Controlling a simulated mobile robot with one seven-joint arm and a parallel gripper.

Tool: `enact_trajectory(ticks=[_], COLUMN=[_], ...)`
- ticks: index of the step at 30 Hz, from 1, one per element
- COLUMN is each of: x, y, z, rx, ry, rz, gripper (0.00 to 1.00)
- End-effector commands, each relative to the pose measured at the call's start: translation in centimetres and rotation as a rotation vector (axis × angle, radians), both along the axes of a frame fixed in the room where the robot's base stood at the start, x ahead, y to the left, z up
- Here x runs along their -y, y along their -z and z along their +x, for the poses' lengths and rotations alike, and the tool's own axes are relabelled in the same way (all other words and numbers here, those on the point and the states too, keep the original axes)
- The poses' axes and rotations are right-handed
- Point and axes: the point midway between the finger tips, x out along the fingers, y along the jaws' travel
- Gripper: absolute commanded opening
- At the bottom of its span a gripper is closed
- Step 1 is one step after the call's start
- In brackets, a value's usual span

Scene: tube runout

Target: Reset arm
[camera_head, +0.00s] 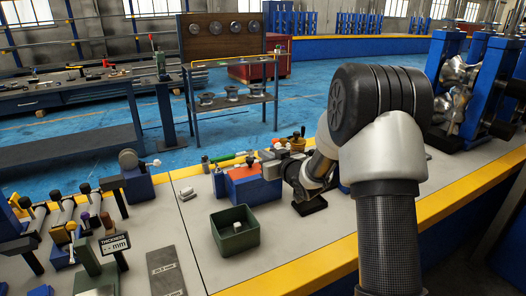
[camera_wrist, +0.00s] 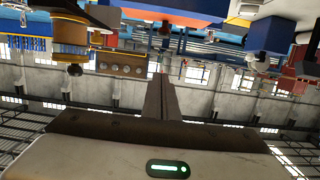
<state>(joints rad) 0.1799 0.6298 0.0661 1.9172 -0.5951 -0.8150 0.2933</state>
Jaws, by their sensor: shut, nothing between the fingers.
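My arm rises at the right of the head view, bends at a black joint and reaches down and left over the workbench (camera_head: 200,250). In the wrist view my gripper (camera_wrist: 161,82) shows its two dark fingers pressed together with nothing between them. In the head view the fingertips cannot be made out among the dark parts at the end of the arm. The wrist picture appears upside down, with bench equipment along its top edge and the hall's wall and windows below. No object is held.
A green bin (camera_head: 234,238) with a small white piece inside stands left of my arm. Behind it is a blue and red block (camera_head: 254,184). A gauge stand with a display (camera_head: 115,243) is at the left. Blue roller stands (camera_head: 465,80) are at the right.

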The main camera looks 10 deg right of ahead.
Motion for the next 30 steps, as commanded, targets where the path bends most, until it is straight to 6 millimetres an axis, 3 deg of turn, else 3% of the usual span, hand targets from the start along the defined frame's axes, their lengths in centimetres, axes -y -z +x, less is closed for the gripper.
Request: enact_trajectory(ticks=[5,8,14,18,24,30], x=[1.0,2.3,4.6,5.0,4.2,2.8], y=[-3.0,-6.0,-10.7,-12.0,-11.6,-10.4], z=[-1.5,-4.0,-13.3,-21.8,-32.3,-39.8], rx=[-0.039,-0.106,-0.301,-0.453,-0.638,-0.768], ry=[0.056,0.13,0.281,0.344,0.36,0.33], rz=[-0.055,-0.113,-0.188,-0.197,-0.175,-0.152], gripper=[0.0,0.0,0.0,0.0,0.0,0.0])
